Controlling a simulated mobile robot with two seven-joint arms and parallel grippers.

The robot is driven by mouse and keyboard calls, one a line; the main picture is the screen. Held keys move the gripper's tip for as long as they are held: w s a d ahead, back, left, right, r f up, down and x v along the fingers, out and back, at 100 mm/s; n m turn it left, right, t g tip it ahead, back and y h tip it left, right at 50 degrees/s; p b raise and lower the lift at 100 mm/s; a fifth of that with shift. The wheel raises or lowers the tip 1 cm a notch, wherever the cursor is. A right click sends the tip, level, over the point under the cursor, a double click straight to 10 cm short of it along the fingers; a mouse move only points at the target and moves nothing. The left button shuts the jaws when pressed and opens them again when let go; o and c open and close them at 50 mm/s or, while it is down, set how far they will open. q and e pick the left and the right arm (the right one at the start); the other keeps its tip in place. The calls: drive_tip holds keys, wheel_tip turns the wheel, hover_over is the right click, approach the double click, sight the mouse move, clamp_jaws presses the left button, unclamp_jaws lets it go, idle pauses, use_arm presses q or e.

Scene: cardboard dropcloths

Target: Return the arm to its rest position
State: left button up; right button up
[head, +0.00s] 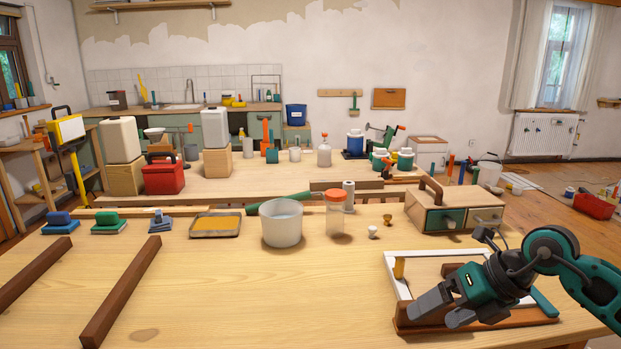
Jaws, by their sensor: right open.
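My right gripper (438,311) is in the head view at the lower right, on a teal and dark grey arm that comes in from the right edge. Its two grey fingers point left and down, apart, with nothing seen between them. It is over a white and brown wooden frame (402,275) lying on the table (250,310) and hides part of it. Whether the fingers touch the frame cannot be told. A small yellowish cylinder (399,268) stands at the frame's upper left corner. My left gripper is not in view.
A drawer box (436,216) stands behind the frame. A white bucket (281,226), a clear jar with an orange lid (335,214) and two small knobs stand left of it. Two brown strips (120,292) lie at the left. The table's front middle is clear.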

drive_tip(key=s+a+r+m+t+y+p, duration=0.1)
drive_tip(key=s+a+m+t+y, duration=0.15)
drive_tip(key=a+y, duration=0.35)
drive_tip(key=s+a+r+m+t+y+p, duration=0.1)
drive_tip(key=s+a+r+m+y, duration=0.2)
drive_tip(key=a, duration=0.5)
drive_tip(key=d+f+m+t+h, duration=0.3)
drive_tip(key=f+m+t+h, duration=0.15)
drive_tip(key=m, duration=0.55)
drive_tip(key=d+f+m+t+h, duration=0.4)
drive_tip(key=f+m+t, duration=0.1)
drive_tip(key=m, duration=0.6)
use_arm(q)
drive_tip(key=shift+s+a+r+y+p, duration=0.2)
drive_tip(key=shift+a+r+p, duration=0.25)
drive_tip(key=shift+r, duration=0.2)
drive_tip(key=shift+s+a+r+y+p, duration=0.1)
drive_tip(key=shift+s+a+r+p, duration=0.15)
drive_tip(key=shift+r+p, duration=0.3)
use_arm(e)
drive_tip(key=s+d+f+m+g+h, duration=0.3)
drive_tip(key=s+f+m+g+h, duration=0.2)
drive_tip(key=s+f, duration=0.8)
drive_tip(key=f+m, duration=0.1)
drive_tip(key=m, duration=0.2)
drive_tip(key=shift+m, duration=0.25)
